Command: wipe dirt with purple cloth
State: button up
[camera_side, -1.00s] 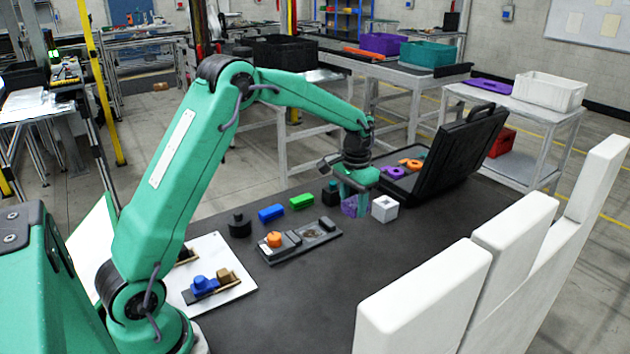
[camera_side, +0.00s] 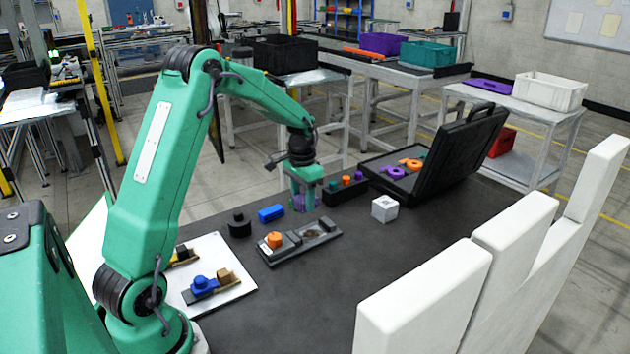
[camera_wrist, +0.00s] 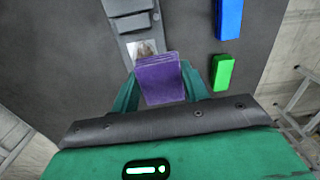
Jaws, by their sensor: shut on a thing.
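My gripper (camera_side: 304,200) is shut on the purple cloth (camera_side: 299,204), which hangs between its fingers above the black table, beyond the grey pallet fixture (camera_side: 281,257). In the wrist view, the purple cloth (camera_wrist: 161,80) is a folded square between the two green fingers of my gripper (camera_wrist: 162,90). The dirt (camera_side: 311,234) is a brown patch in a pale recess of the fixture. The dirt also shows in the wrist view (camera_wrist: 145,47), just past the cloth's upper edge, partly hidden.
A blue block (camera_side: 271,213) and a green block (camera_wrist: 221,72) lie near the fixture. A black holder with coloured pegs (camera_side: 340,193), a white cube (camera_side: 384,208) and an open black case (camera_side: 452,150) stand to the right.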

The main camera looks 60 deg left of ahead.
aim_at(304, 229)
jog(key=shift+f, duration=3.1)
jog(key=shift+d+f, duration=0.55)
jog(key=shift+f, duration=0.05)
jog(key=shift+c, duration=0.5)
jog(key=shift+d, duration=2.65)
jog(key=shift+a, duration=3.15)
jog(key=shift+r, duration=4.15)
